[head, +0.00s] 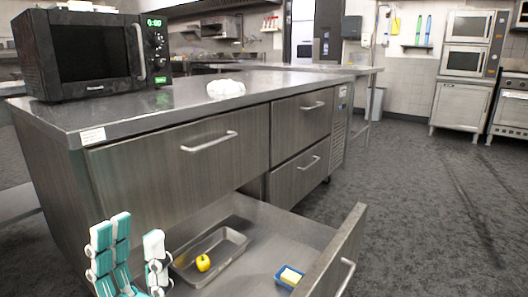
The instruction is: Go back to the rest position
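My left gripper (134,254) shows at the bottom left of the head view, with white and teal fingers pointing up. Its fingers are spread apart with nothing visible between them. It is in front of the steel counter, to the left of the open lower drawer (262,232). My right gripper is not in the view.
The open drawer holds a metal tray (232,236) with a yellow apple-like fruit (203,262), and a small blue container (279,275) with something pale yellow. A black microwave (88,55) and a white lumpy item (226,88) stand on the counter (190,105). Floor (430,210) is clear at right.

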